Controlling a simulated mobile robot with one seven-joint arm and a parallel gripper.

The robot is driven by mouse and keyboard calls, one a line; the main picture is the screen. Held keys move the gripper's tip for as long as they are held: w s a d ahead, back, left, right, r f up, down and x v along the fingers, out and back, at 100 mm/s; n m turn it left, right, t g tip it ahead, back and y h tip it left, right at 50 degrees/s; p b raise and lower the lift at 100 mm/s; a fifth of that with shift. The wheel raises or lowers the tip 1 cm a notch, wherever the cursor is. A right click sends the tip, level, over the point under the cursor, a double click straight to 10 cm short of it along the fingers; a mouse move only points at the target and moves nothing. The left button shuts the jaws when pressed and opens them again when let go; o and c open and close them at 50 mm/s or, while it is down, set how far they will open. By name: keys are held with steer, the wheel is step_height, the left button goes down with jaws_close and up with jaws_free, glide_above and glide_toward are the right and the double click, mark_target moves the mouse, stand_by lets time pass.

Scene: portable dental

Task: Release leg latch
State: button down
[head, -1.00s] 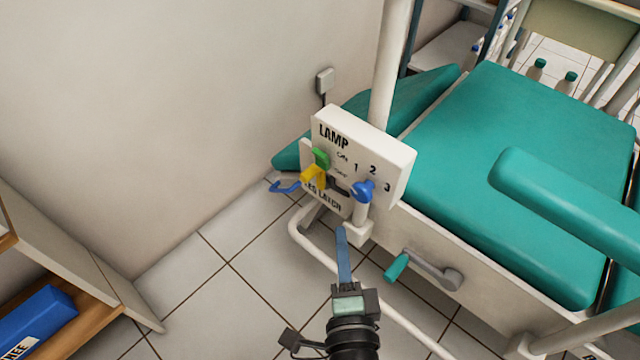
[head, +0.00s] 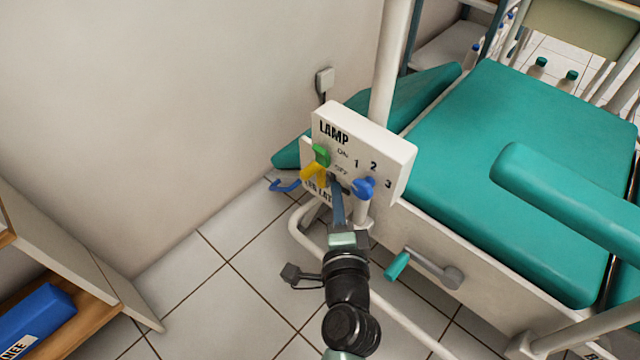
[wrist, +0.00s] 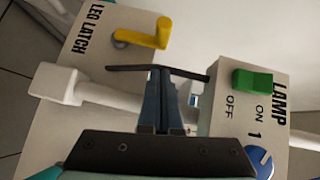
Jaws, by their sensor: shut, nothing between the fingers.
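The yellow latch lever (head: 313,173) is on the white LEG LATCH plate (head: 309,189), below the LAMP box (head: 350,134). In the wrist view, the yellow lever (wrist: 150,34) stands bent out from its plate (wrist: 112,22), above my fingertips. My gripper (head: 335,184) is shut and empty, its fingers just right of the lever in the head view and covering part of the plate's lettering. In the wrist view, my gripper (wrist: 160,82) shows a gap to the lever. A thin dark bar crosses at the fingertips; I cannot tell whether they touch it.
The lamp box carries a green switch (head: 321,155) and a blue knob (head: 363,187) close to my fingers. A blue hook (head: 284,186) is at the left. A teal-handled crank (head: 398,265) and the teal chair (head: 530,130) are right.

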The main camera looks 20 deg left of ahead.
mark_target(319, 168)
steer(key=shift+w+a+f, duration=0.1)
steer(key=shift+w+a, duration=0.2)
steer(key=shift+a, duration=0.35)
steer(key=shift+w+a+f, duration=0.15)
steer(key=shift+w+a, duration=0.2)
steer(key=shift+a, duration=0.35)
steer(key=shift+w+a+f, duration=0.1)
steer(key=shift+w+a, duration=0.2)
steer(key=shift+a, duration=0.35)
steer(key=shift+r+p, duration=0.15)
steer(key=shift+p, duration=0.35)
